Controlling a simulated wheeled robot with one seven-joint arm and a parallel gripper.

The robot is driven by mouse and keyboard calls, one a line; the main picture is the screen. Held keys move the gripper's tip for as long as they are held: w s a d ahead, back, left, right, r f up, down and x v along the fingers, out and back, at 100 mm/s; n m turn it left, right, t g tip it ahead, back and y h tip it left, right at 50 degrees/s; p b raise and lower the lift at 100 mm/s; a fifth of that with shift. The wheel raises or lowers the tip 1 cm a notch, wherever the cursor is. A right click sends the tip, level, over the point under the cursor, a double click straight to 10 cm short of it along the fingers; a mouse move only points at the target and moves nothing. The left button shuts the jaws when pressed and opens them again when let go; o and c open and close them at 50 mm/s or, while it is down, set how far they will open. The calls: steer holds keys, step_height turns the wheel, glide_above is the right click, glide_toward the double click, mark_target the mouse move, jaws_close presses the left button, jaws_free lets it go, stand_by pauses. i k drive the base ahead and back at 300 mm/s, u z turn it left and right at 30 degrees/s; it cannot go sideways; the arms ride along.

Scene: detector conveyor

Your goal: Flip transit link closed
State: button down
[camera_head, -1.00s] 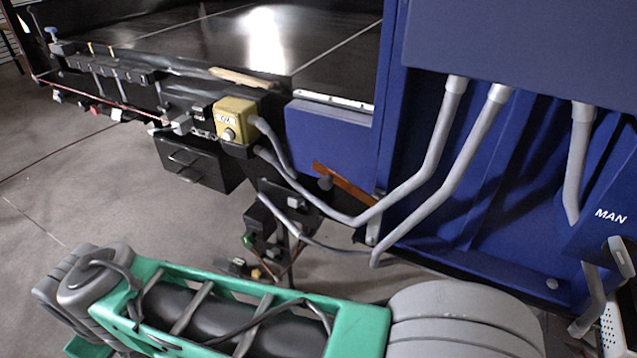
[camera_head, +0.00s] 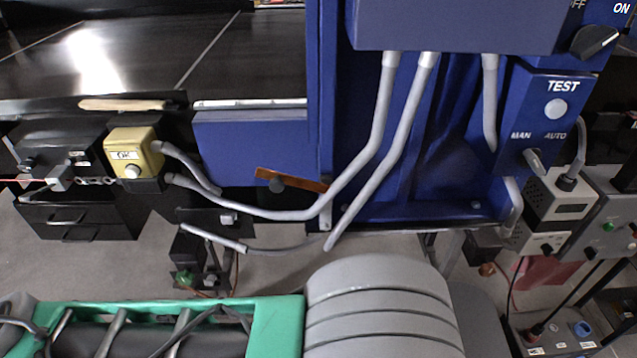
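No part is labelled as the transit link, so I cannot tell for sure which it is. The MAN/AUTO selector (camera_head: 532,158) sits under the white TEST button (camera_head: 555,109) on the blue cabinet (camera_head: 455,28). My gripper is outside the view.
A yellow box (camera_head: 133,153) with a button stands at the conveyor's (camera_head: 150,60) front edge. Grey conduits (camera_head: 375,150) loop in front of the cabinet. Black drawers (camera_head: 75,215) hang at left. Instrument boxes (camera_head: 560,205) with cables stand at right. Floor shows between.

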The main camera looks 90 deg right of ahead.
mark_target(277, 180)
steer(key=z, duration=3.65)
steer(key=k, duration=1.1)
steer(key=u, duration=1.35)
steer(key=i, duration=0.5)
